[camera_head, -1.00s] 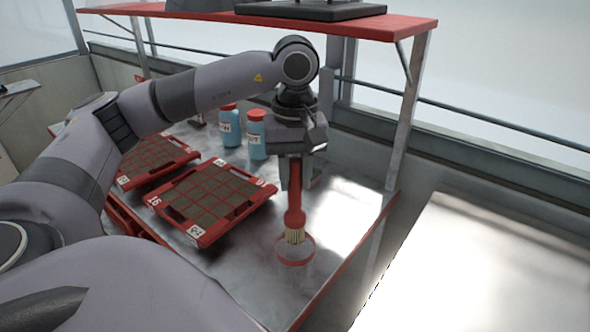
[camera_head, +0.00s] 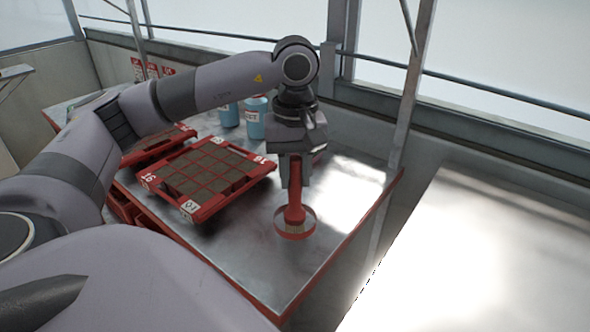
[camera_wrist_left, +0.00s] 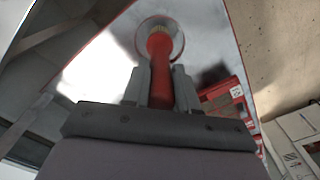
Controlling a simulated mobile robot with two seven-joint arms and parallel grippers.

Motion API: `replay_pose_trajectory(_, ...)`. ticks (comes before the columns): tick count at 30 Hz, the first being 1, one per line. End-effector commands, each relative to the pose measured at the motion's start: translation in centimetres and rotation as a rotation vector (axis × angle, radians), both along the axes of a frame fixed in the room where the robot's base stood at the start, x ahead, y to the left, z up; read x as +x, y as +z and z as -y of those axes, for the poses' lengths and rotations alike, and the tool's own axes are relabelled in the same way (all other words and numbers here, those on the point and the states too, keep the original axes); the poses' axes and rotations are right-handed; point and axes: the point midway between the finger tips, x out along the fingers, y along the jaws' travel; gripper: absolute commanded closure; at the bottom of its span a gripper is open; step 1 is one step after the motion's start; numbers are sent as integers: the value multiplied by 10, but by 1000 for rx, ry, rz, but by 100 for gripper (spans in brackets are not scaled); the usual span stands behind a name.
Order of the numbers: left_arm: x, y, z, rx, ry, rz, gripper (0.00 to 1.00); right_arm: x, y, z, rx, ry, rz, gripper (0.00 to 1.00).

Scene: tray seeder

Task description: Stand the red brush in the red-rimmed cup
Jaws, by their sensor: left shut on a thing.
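The red brush (camera_head: 295,203) hangs upright with its pale bristles down, and its handle goes up into my left gripper (camera_head: 296,180). The gripper is shut on the handle. The clear cup with the red rim (camera_head: 280,231) stands near the table's front right edge. The bristles show within the rim; I cannot tell whether they touch the bottom. In the left wrist view the red handle (camera_wrist_left: 159,80) runs between the fingers (camera_wrist_left: 160,88), with the bristle end inside the cup's round rim (camera_wrist_left: 143,24). My right gripper is not in view.
Two red seed trays (camera_head: 205,211) with dark soil cells lie left of the cup on the metal table (camera_head: 250,262). Blue bottles (camera_head: 255,128) stand behind, partly hidden by my arm. The tabletop around the cup is clear. A bright surface (camera_head: 480,250) lies to the right.

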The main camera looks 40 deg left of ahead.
Motion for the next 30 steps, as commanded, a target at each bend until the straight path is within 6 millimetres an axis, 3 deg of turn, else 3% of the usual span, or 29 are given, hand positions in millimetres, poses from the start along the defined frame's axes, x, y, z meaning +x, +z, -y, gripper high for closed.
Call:
replay_pose_trajectory(6, 0, 0, 0, -1, 0, 1, 100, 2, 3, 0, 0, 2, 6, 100)
replay_pose_trajectory(7, 0, 0, 0, -1, 0, 1, 69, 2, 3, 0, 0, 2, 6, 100)
replay_pose_trajectory(9, 0, 0, 0, -1, 0, 1, 47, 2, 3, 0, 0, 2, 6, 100)
replay_pose_trajectory(10, 0, 0, 0, -1, 0, 1, 43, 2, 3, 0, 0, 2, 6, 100)
replay_pose_trajectory(20, 0, 4, 0, 0, 0, 1, 43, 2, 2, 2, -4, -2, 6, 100)
replay_pose_trajectory(30, 1, 56, 0, -1, -1, 4, 43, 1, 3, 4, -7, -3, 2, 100)
